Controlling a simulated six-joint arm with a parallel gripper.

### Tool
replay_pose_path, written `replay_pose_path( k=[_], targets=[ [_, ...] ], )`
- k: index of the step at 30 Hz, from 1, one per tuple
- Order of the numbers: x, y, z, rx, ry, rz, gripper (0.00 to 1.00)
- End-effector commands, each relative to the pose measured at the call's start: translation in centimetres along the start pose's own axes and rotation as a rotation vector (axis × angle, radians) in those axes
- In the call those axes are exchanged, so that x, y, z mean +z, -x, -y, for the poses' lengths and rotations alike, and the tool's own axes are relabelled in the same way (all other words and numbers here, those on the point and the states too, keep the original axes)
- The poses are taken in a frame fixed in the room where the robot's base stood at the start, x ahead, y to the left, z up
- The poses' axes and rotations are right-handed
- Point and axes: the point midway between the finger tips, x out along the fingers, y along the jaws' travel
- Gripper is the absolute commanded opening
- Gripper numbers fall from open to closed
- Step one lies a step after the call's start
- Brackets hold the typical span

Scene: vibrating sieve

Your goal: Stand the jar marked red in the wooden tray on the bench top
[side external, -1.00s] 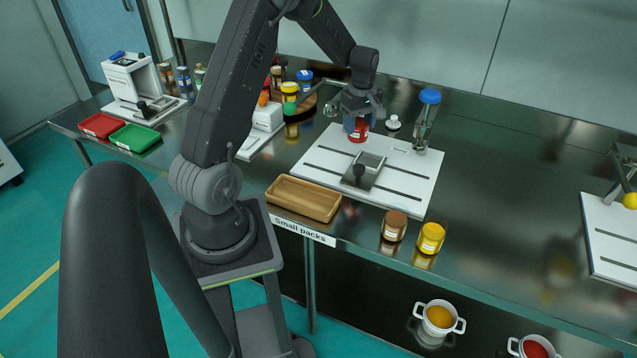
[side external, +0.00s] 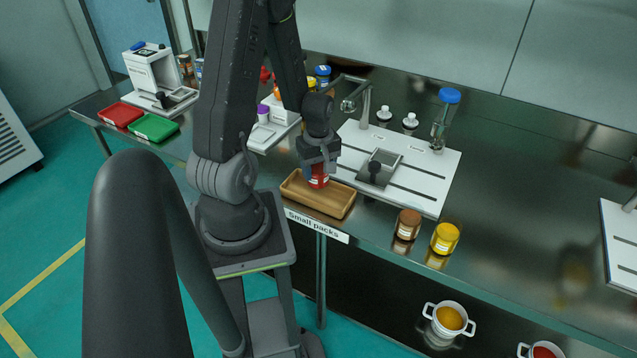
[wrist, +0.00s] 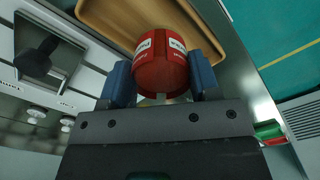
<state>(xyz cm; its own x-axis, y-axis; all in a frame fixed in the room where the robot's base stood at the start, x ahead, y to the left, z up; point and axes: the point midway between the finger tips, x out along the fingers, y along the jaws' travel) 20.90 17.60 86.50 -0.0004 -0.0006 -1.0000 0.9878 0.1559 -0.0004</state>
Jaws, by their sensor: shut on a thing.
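The red jar (side external: 318,177) has a white label and is gripped by my gripper (side external: 319,166) over the wooden tray. It also shows in the wrist view, as a red jar (wrist: 160,60) between the two blue fingers of my gripper (wrist: 161,82). The wooden tray (side external: 338,208) lies at the front edge of the bench, above the "Small packs" label. In the wrist view the tray (wrist: 110,18) lies beyond the jar. The jar looks upright in the side view. I cannot tell whether its base touches the tray floor.
The white sieve board (side external: 425,195) with its dark-knobbed plate (side external: 379,168) lies right of the tray. A brown jar (side external: 407,224) and a yellow jar (side external: 445,238) stand at the bench's front edge. A red tray (side external: 120,115) and a green tray (side external: 155,128) lie far left.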

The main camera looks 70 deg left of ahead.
Motion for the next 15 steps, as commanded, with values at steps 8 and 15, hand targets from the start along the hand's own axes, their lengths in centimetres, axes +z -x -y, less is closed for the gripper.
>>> replay_pose_path(
  k=[8,15],
  targets=[
    [0.0,-2.8,0.0,-0.003,0.000,0.002,0.29],
    [0.0,-4.1,0.0,0.001,0.000,-0.001,0.29]
  ],
)
